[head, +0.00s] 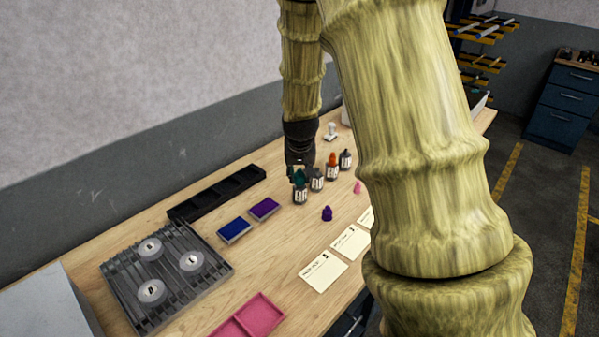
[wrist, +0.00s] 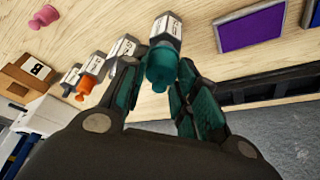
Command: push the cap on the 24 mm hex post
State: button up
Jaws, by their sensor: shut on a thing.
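A row of labelled hex posts stands on the wooden bench. The nearest post (head: 301,196) is below my gripper in the head view; its white label also shows in the wrist view (wrist: 166,32). A teal cap (wrist: 161,68) sits at the end of this post, between my teal-padded fingers. My gripper (head: 300,172) is shut on the teal cap. I cannot tell how far down the cap sits. Beside it are a grey-topped post (head: 318,180), a post with an orange cap (head: 333,160) and a dark-topped post (head: 346,159). The size markings are too small to read.
A loose purple cap (head: 327,214) and a pink cap (head: 358,187) lie near the row. A blue tray (head: 235,231), a purple tray (head: 264,208) and a black rack (head: 218,193) are to the left. Paper cards (head: 323,272) and a pink tray (head: 246,318) are in front.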

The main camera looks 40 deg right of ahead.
jog(key=o, duration=0.7)
jog(key=shift+o, duration=0.2)
jog(key=o, duration=0.5)
jog(key=shift+c, duration=0.2)
jog(key=shift+r, duration=0.2)
jog(key=shift+r+p, duration=2.1)
jog(key=shift+r, duration=0.25)
grip_shut()
